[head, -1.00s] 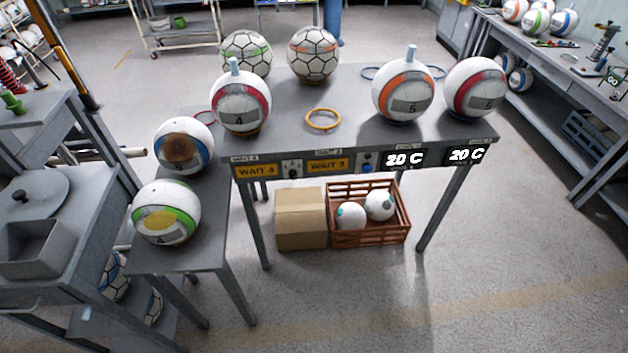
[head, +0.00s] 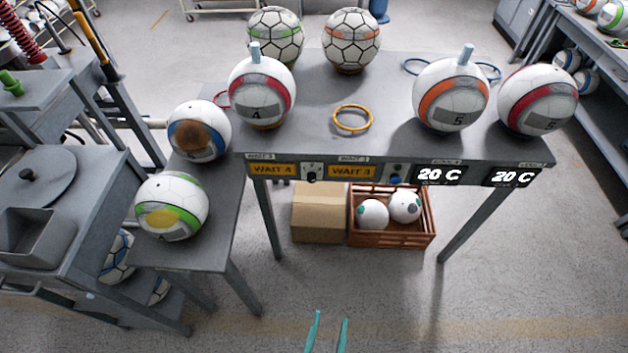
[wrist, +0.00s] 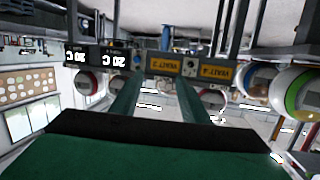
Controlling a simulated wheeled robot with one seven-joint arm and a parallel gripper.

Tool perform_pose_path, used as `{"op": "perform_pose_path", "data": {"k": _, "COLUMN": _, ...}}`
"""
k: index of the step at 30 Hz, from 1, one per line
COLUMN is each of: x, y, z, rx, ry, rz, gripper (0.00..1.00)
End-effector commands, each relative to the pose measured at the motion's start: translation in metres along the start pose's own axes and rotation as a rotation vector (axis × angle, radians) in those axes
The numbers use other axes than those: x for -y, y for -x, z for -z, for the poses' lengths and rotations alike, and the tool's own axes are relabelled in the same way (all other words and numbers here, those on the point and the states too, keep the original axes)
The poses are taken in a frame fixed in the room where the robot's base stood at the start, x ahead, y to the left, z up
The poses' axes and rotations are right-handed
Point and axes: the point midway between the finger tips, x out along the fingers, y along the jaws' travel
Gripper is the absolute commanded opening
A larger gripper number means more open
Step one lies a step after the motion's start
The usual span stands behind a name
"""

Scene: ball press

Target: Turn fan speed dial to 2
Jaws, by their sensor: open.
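The table's front panel holds two dials. A black-and-white dial (head: 312,172) sits between the two yellow WAIT displays, and a blue knob (head: 397,173) sits right of the second display. Neither dial's marks nor setting can be read, and I cannot tell which is the fan speed dial. My gripper (head: 331,316) is open and empty at the bottom of the head view, apart from the panel. In the wrist view, which is upside down, my gripper's fingers (wrist: 160,78) point toward the panel, with the black-and-white dial (wrist: 190,62) and blue knob (wrist: 137,58) beyond.
Two dark 20 C displays (head: 439,175) fill the panel's right part. Several balls and a yellow ring (head: 352,119) are on the table (head: 320,105). A cardboard box (head: 320,212) and red crate (head: 410,238) stand below. A side table (head: 205,240) stands left. The floor in front is clear.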

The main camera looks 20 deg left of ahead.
Motion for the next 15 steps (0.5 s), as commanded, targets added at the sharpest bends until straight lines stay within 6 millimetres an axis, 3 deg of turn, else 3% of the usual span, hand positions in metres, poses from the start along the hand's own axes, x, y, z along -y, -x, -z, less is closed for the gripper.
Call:
{"op": "perform_pose_path", "data": {"k": 1, "x": 0.006, "y": -0.019, "z": -0.003, "rx": -0.018, "ry": -0.003, "rz": 0.018, "gripper": 0.42}}
{"op": "perform_pose_path", "data": {"k": 7, "x": 0.032, "y": -0.089, "z": -0.012, "rx": -0.057, "ry": -0.017, "rz": 0.076, "gripper": 0.42}}
{"op": "perform_pose_path", "data": {"k": 15, "x": 0.072, "y": -0.189, "z": -0.001, "rx": -0.113, "ry": -0.029, "rz": 0.141, "gripper": 0.42}}
